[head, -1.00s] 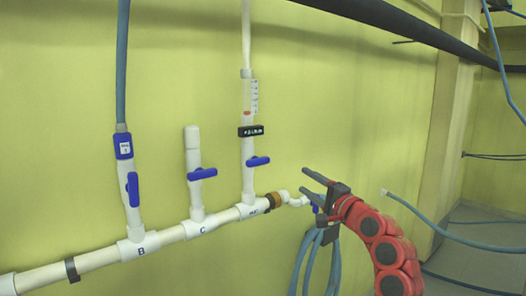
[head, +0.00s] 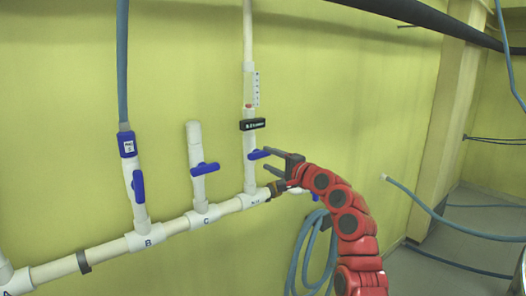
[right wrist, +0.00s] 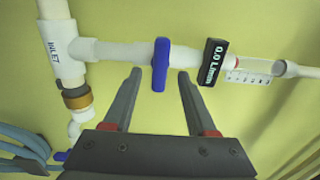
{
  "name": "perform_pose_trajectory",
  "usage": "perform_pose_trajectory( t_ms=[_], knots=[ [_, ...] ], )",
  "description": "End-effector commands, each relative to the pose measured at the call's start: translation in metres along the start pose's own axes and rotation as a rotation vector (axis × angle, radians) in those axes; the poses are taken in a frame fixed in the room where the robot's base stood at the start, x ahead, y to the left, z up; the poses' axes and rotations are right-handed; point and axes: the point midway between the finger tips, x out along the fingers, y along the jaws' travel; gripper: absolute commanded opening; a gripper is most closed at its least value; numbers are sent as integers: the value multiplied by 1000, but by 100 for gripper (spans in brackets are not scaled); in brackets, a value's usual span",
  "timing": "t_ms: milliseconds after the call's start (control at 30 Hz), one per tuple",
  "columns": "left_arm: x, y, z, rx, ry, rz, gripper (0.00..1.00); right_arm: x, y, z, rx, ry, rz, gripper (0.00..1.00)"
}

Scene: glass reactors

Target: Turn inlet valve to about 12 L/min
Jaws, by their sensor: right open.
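The black flow display (head: 252,124) is just above the valve, and in the right wrist view the display (right wrist: 213,62) reads 0.0 L/min. My right gripper (head: 267,160) is open at the valve's right side. In the right wrist view, its fingertips (right wrist: 160,74) appear on either side of the handle's near end, with gaps. My left gripper is not in view.
Valve C (head: 205,168) and valve B (head: 138,186) stand to the left on the same white pipe (head: 110,250). A clear flow tube (head: 251,90) is above the display.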

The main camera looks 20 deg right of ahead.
Motion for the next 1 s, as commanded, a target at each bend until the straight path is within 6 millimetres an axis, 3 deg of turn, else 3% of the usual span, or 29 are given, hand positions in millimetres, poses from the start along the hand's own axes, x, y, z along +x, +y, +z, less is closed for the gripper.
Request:
perform_pose_trajectory(
  t_ms=[300, 733, 1000],
  knots=[
    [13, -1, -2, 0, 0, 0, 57, 32, -1, 0, -1, -2, 1, 57],
    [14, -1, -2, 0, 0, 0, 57, 38, 0, 0, -1, 2, -1, 57],
    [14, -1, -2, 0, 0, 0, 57, 38, 0, 0, -1, 2, 0, 11]
  ],
)
